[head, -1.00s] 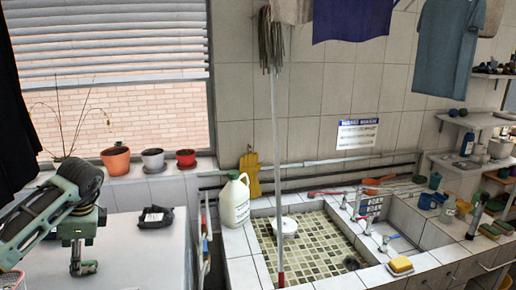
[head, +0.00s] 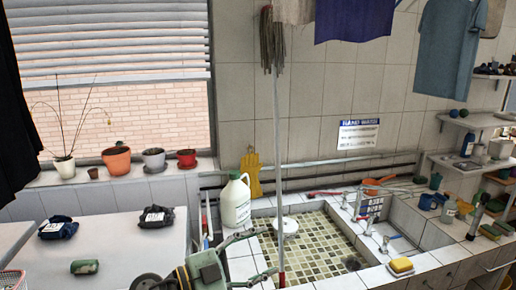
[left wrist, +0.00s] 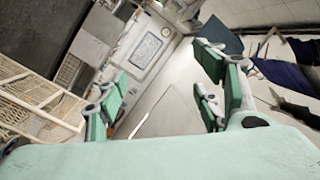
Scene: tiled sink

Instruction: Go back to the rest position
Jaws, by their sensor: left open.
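My left gripper (head: 262,255) shows at the bottom middle of the head view, in front of the tiled sink's left edge. Its two green fingers are spread and point right, with nothing between them. In the left wrist view (left wrist: 160,95) the same fingers stand wide apart and empty. A small green block-like item (head: 84,267) lies on the white surface at the lower left, clear of the gripper. My right gripper is not in view.
The tiled sink (head: 240,267) holds a white bowl-like item (head: 286,227). A white jug (head: 236,202) and an upright mop (head: 277,130) stand close to my gripper. Two dark labelled bundles (head: 57,228) (head: 156,216) lie on the white counter (head: 120,250). A wire basket (left wrist: 40,95) shows in the wrist view.

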